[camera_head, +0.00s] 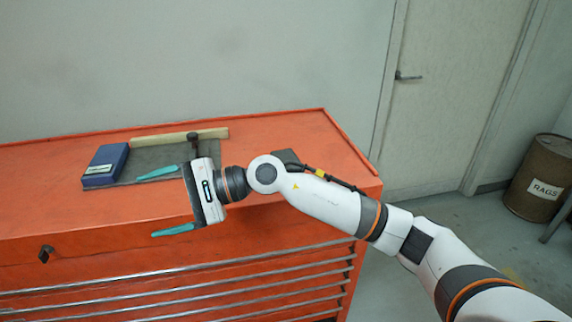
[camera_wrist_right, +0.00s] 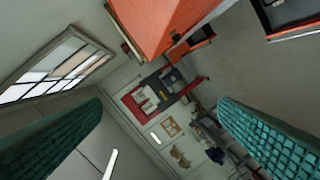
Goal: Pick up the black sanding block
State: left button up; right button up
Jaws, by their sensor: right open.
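A dark, flat block (camera_head: 286,156), possibly the black sanding block, lies on the orange tool chest's top, partly hidden behind my right arm. I cannot tell its full shape. My right gripper (camera_head: 166,202) is open and empty over the front edge of the chest, left of that block, with its teal fingers pointing left. Its two fingers stand wide apart with nothing between them in the right wrist view (camera_wrist_right: 160,135). The wrist view does not clearly show the block. My left gripper is not in view.
The orange tool chest (camera_head: 60,213) bears a blue box (camera_head: 106,163), a dark mat (camera_head: 150,160), a beige strip (camera_head: 165,139) and a dark upright tool (camera_head: 193,141), close behind the right gripper. A rag barrel (camera_head: 543,170) stands far right. The chest's left front top is clear.

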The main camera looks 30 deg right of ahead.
jog(key=w+d+f+n+h, duration=0.2)
jog(key=w+d+n+h, duration=0.4)
jog(key=d, duration=0.4)
jog(key=n+h, duration=0.2)
jog(key=h, duration=0.8)
send_near(287, 159)
jog(key=p+x, duration=0.1)
jog(key=x, duration=0.3)
jog(key=shift+f, duration=0.35)
jog(key=p+x, duration=0.1)
jog(key=x, duration=0.3)
jog(key=shift+w+f+p, duration=0.25)
jog(key=shift+w+p, duration=0.1)
jog(key=shift+w+f, duration=0.25)
jog(key=shift+f, duration=0.2)
jog(key=shift+f, duration=0.1)
jog(key=shift+c, duration=0.2)
